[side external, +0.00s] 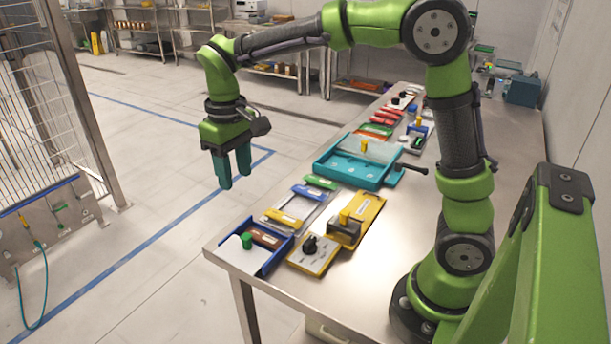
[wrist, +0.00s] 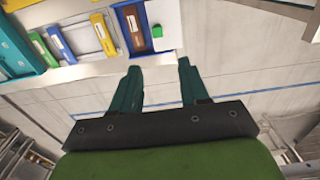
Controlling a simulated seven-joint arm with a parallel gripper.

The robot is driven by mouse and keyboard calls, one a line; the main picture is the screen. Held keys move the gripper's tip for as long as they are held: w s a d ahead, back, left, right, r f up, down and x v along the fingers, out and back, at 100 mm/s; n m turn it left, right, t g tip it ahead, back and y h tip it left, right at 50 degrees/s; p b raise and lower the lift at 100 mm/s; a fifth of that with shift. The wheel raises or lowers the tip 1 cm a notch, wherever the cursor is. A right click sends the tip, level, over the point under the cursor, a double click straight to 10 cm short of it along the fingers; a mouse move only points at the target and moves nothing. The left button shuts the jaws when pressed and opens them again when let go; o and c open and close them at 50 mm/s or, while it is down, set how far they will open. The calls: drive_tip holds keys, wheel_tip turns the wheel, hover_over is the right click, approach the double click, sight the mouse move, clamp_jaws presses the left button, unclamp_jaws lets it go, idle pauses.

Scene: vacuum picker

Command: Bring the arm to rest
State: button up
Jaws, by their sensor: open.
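My gripper (side external: 232,170) hangs at the end of the raised green arm, beyond the table's left edge and over the open floor. Its two teal fingers point down and stand apart with nothing between them. In the wrist view my gripper (wrist: 160,85) also shows open and empty, with pale floor and the table's edge beyond the fingertips. The fingers touch nothing.
The metal table (side external: 400,205) carries a teal tray fixture (side external: 352,172), a blue tray (side external: 268,262) with a green knob, a yellow dial box (side external: 315,256) and several coloured parts. A mesh fence (side external: 40,90) stands at left. Floor below my gripper is clear.

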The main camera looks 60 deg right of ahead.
drive_tip(key=s+d+r+m+t+y, duration=0.1)
drive_tip(key=s+m+t, duration=0.1)
drive_tip(key=s, duration=0.6)
drive_tip(key=s+d+r+m+t+y, duration=0.1)
drive_tip(key=s+d+r+m+t, duration=0.1)
drive_tip(key=s+t, duration=0.3)
drive_tip(key=s, duration=0.3)
drive_tip(key=shift+s+d, duration=0.15)
drive_tip(key=shift+s, duration=0.15)
